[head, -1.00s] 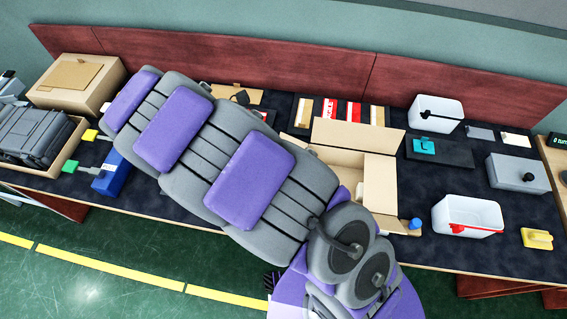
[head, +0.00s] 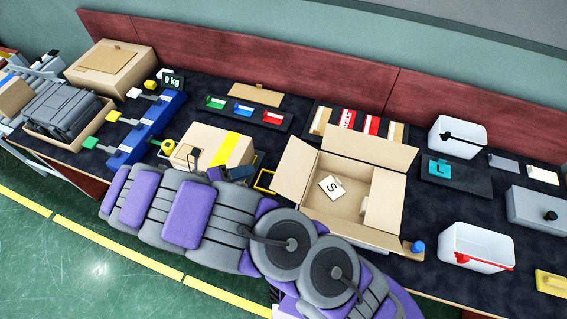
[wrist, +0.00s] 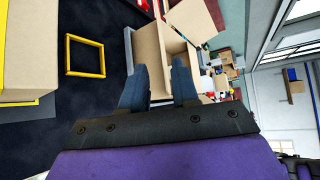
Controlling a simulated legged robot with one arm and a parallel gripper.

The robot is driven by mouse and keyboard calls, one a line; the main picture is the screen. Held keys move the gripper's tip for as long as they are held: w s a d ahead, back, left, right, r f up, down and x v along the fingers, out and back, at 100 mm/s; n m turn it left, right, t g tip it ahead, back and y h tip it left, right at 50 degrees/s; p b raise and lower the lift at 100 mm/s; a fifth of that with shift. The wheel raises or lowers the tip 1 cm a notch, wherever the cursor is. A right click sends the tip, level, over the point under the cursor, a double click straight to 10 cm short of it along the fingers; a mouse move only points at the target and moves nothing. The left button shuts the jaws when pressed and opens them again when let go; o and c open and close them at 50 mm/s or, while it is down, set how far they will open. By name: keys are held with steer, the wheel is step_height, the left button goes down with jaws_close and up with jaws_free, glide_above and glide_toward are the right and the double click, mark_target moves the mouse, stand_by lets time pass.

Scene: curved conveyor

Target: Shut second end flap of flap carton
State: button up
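The flap carton (head: 352,222) stands open on the table, a card marked S (head: 331,187) visible inside. Its left flap (head: 293,171) and far flap (head: 368,147) stand up and lean outward. A right panel (head: 384,203) also shows; I cannot tell whether it is a flap or wall. In the wrist view the open carton (wrist: 158,47) lies ahead, beyond my fingertips, with one flap (wrist: 197,22) spread. My gripper (wrist: 159,80) is open and empty, apart from the carton.
A taped carton (head: 207,142) stands left of my gripper, with a yellow frame (wrist: 84,57) on the table between the cartons. White bins (head: 457,137) are to the right.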

mark_target(281, 162)
steer(key=b+x, duration=0.3)
steer(key=x, duration=1)
steer(key=shift+d+f, duration=0.1)
steer(key=shift+f, duration=0.05)
steer(key=shift+w+a+f, duration=0.1)
steer(key=shift+w+a, duration=0.05)
steer(key=shift+a, duration=0.05)
steer(key=shift+d, duration=0.1)
steer(key=shift+c, duration=0.2)
steer(key=shift+d, duration=0.25)
steer(key=c, duration=0.3)
jaws_close()
steer(key=shift+a, duration=0.25)
steer(key=shift+d, duration=0.15)
